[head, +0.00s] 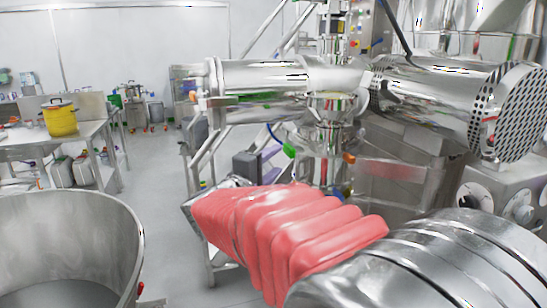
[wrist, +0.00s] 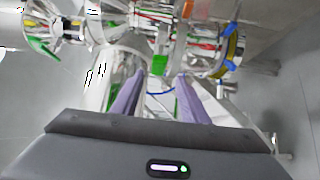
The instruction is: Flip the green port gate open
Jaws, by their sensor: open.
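The green port gate (head: 289,151) is a small bright green piece near the steel pipework, at the right end of a blue line in the head view. In the wrist view the green gate (wrist: 159,65) sits between and just beyond my fingertips. My gripper (head: 273,155) has a dark grey body and purple fingers, and reaches toward the gate from the left in the head view. In the wrist view my gripper (wrist: 161,76) is open with nothing between its fingers. I cannot tell whether a finger touches the gate.
A horizontal steel cylinder (head: 262,75) and a larger one with a perforated end (head: 440,95) stand above and behind. A large steel bowl (head: 60,235) is at the lower left. A table (head: 85,133) with a yellow pot (head: 61,119) stands at the left. Floor is clear between.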

